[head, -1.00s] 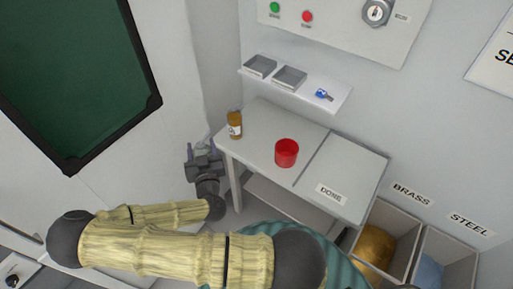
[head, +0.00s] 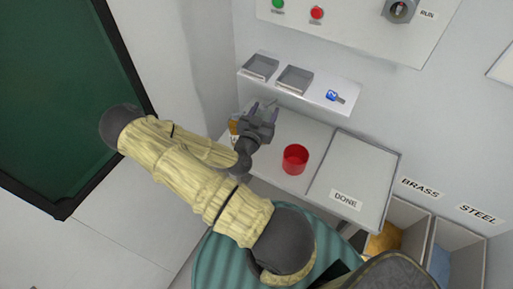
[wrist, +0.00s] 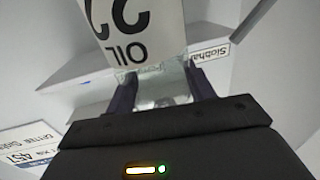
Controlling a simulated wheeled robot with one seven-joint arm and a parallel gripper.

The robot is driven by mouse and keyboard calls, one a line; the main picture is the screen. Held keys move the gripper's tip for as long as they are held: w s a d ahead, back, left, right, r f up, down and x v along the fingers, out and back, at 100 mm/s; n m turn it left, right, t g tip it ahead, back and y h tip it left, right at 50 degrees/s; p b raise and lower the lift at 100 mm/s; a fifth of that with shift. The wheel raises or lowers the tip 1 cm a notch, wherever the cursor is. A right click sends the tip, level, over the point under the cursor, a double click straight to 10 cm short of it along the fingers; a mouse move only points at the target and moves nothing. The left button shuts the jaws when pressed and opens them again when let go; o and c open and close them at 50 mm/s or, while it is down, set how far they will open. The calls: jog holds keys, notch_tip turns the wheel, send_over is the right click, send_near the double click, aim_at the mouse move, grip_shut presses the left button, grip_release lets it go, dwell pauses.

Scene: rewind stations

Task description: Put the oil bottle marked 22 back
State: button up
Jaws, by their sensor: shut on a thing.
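My gripper (head: 262,110) is over the back left part of the grey table (head: 290,128), below the small wall shelf. In the wrist view my gripper (wrist: 161,82) is shut on a clear bottle with a white label (wrist: 140,25) reading OIL and 22, upside down in that picture. The fingers close on the clear part below the label. In the head view the held bottle is mostly hidden by my gripper. I cannot tell whether it touches the table.
An amber bottle (head: 233,128) stands at the table's left edge, partly hidden by my gripper. A red cup (head: 295,159) is mid-table, left of the DONE area (head: 355,175). The wall shelf (head: 312,91) holds two grey trays and a blue item.

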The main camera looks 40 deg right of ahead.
jog(key=shift+d, duration=0.2)
jog(key=shift+s+r, duration=0.1)
jog(key=shift+s, duration=0.05)
jog(key=shift+f, duration=3.15)
jog(key=shift+f, duration=2.05)
jog(key=o, duration=1.6)
